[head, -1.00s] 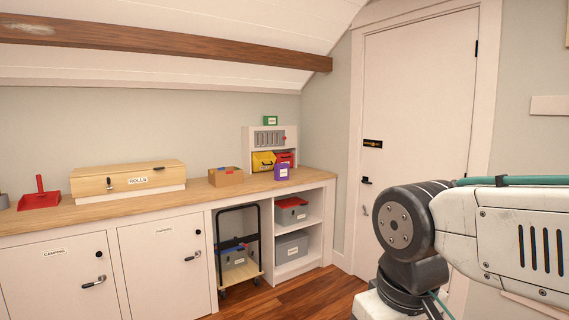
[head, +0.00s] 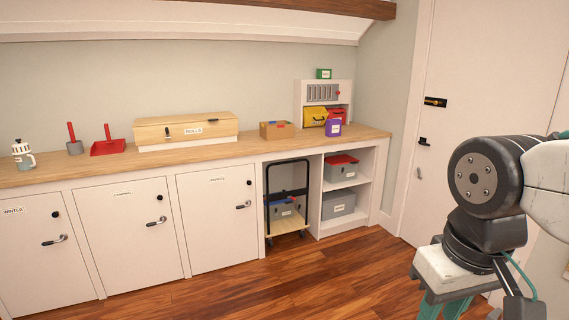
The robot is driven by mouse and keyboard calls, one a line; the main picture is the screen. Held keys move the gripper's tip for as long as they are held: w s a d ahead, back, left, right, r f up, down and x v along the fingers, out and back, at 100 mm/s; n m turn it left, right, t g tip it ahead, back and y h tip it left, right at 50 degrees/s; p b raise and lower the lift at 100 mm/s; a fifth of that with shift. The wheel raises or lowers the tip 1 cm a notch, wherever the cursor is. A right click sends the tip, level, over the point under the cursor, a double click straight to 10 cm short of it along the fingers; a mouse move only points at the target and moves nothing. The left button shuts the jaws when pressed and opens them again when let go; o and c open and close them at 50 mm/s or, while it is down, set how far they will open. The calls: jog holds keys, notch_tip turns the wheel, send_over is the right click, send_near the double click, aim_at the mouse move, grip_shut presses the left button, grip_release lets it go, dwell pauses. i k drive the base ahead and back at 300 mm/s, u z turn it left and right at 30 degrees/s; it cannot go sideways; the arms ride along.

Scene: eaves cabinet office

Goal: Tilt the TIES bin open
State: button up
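A small white unit (head: 301,92) stands on the right end of the wooden counter, against the wall. A yellow bin (head: 315,117) and a red bin (head: 336,112) sit side by side in its lower opening. Both look shut. Their labels are too small to read, so I cannot tell which one is TIES. A purple box (head: 333,129) stands in front of the red bin and hides part of it.
A cardboard box (head: 277,131) and the wooden ROLLS box (head: 185,128) stand left of the unit on the counter (head: 255,148). A green box (head: 324,73) sits on top of the unit. A trolley (head: 287,228) is parked below. The floor (head: 300,275) in front is clear.

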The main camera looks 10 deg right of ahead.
aim_at(335, 116)
jog(key=z, duration=0.45)
jog(key=i, duration=1.8)
jog(key=z, duration=0.5)
jog(key=i, duration=2.6)
jog(key=u, duration=0.65)
jog(key=i, duration=1.25)
jog(key=u, duration=0.4)
